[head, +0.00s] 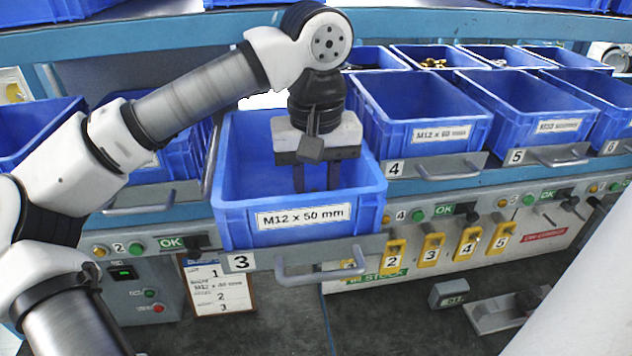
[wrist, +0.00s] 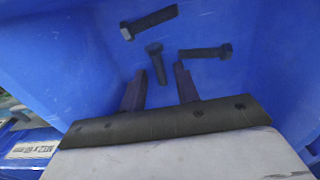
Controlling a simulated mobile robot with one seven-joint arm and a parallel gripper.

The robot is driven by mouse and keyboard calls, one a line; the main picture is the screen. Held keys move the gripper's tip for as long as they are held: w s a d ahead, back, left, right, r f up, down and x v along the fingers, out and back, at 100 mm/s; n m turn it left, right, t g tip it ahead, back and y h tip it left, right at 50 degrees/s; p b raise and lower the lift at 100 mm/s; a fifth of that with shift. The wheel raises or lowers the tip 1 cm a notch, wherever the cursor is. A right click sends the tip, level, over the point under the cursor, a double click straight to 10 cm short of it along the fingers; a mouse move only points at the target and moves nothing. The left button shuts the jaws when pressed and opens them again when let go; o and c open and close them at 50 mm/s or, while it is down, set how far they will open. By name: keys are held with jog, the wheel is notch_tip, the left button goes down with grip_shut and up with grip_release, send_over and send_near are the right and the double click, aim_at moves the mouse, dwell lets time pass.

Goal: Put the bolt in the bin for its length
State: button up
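My gripper (head: 316,188) points down inside the blue bin (head: 232,225) labelled "M12 x 50 mm", which stands over the plate numbered 3. In the wrist view my gripper (wrist: 160,70) has its two fingers apart, with nothing clamped between them. Three dark bolts show against the blue bin floor there: one at the top (wrist: 150,22), one just beyond and between the fingertips (wrist: 155,62), and one to the right (wrist: 206,51). The bin walls hide these bolts in the head view. I cannot tell how far above the floor the fingertips are.
A bin labelled "M12 x 60 mm" (head: 425,118) stands over plate 4 to the right, and another bin (head: 540,108) over plate 5. A drawer-like handle (head: 330,268) juts out below bin 3. A clipboard (head: 217,288) hangs below. A shelf edge (head: 440,22) runs overhead.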

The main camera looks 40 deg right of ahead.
notch_tip(320, 180, up, 12)
jog(key=shift+s+a+r+b, duration=0.15)
jog(key=shift+b, duration=0.2)
